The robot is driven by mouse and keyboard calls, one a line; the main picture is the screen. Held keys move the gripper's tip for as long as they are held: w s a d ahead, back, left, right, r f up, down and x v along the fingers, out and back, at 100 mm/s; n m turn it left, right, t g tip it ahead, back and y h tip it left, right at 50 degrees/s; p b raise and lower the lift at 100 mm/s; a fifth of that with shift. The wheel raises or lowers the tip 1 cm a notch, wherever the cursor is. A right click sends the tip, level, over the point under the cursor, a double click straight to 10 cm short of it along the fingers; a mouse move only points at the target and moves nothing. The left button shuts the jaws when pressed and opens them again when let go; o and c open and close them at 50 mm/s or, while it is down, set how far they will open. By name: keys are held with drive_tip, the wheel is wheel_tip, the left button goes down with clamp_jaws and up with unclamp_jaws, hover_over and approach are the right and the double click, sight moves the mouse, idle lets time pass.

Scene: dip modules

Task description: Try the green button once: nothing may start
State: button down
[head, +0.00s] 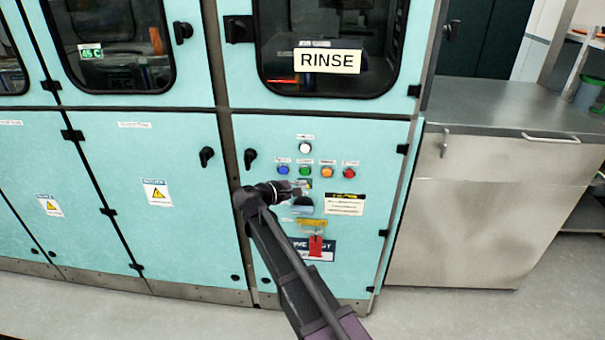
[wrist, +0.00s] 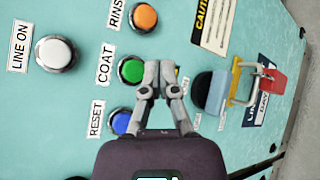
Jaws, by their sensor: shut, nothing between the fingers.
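The green button (head: 305,170) sits in a row of coloured buttons on the turquoise panel (head: 350,130). In the wrist view the green button (wrist: 131,70) has a metal ring and a label reading COAT. My gripper (wrist: 159,68) is shut and empty. Its fingertips lie just right of the green button in the wrist view and hide a little of its rim. I cannot tell how far they are from the panel. In the head view my gripper (head: 299,188) is just below the button row.
Near it are the blue RESET button (wrist: 121,122), orange RINSE button (wrist: 144,17), white LINE ON button (wrist: 56,53) and red button (head: 349,173). A steel bench (head: 480,190) stands right.

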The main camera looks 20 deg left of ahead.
drive_tip(key=shift+s+d, duration=0.2)
drive_tip(key=shift+s, duration=0.8)
drive_tip(key=shift+d, duration=0.1)
drive_tip(key=s+d+f+m+g, duration=0.1)
drive_tip(key=d+f+m+g, duration=0.35)
drive_tip(key=d, duration=0.85)
drive_tip(key=s+d+f+m+g, duration=0.1)
drive_tip(key=d+f+m+g, duration=0.35)
drive_tip(key=d, duration=0.85)
drive_tip(key=s+d+f+m+g+y, duration=0.2)
drive_tip(key=s+d+f+m+y, duration=0.15)
drive_tip(key=s+d+m, duration=0.35)
drive_tip(key=s+d+f+m+g+y, duration=0.2)
drive_tip(key=s+d+y, duration=0.3)
drive_tip(key=d, duration=0.4)
wheel_tip(320, 180, up, 18)
drive_tip(key=p, duration=1.8)
drive_tip(key=shift+s+d, duration=0.25)
drive_tip(key=shift+s, duration=0.1)
drive_tip(key=shift+h, duration=0.25)
